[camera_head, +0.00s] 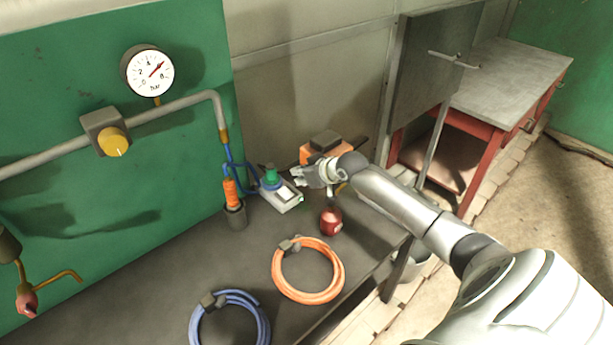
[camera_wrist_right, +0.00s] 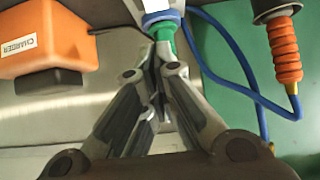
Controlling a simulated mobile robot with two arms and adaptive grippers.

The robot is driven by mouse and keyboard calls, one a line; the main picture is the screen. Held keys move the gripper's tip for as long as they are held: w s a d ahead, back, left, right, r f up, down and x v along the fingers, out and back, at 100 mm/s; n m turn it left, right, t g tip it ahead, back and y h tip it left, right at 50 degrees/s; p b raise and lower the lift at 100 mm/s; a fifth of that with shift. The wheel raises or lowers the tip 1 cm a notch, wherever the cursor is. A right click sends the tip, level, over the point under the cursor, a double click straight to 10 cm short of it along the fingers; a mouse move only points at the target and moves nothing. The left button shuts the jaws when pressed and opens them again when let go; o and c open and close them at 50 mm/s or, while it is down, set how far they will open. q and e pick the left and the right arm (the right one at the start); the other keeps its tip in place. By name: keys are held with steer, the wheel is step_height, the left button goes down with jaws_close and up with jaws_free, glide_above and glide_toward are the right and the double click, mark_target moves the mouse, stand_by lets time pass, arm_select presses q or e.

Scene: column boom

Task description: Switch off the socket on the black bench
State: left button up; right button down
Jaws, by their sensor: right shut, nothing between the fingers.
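The socket (camera_head: 286,203) is a light grey box lying on the black bench (camera_head: 180,262), near the wall. A plug with a green body (camera_head: 271,174) and a blue ring sits in its far left end. A small light patch shows on the box's right part; I cannot tell the switch position. My right gripper (camera_head: 298,176) is shut and empty, just above and right of the socket. In the wrist view the shut fingers (camera_wrist_right: 161,50) overlap the green plug (camera_wrist_right: 165,32); whether they touch it I cannot tell. My left gripper is out of view.
An orange charger (camera_head: 312,154) stands behind my right gripper and shows in the wrist view (camera_wrist_right: 45,42). A red round object (camera_head: 330,221), an orange coil (camera_head: 277,273) and a blue coil (camera_head: 194,330) lie nearer.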

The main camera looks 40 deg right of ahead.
steer(key=v, duration=0.3)
steer(key=shift+s+r, duration=0.1)
steer(key=shift+s, duration=0.05)
steer(key=shift+b, duration=0.35)
steer(key=w+b, duration=0.1)
steer(key=b, duration=0.6)
steer(key=shift+w+a+r+b, duration=0.15)
steer(key=shift+w+r+b, duration=0.1)
steer(key=shift+b, duration=0.15)
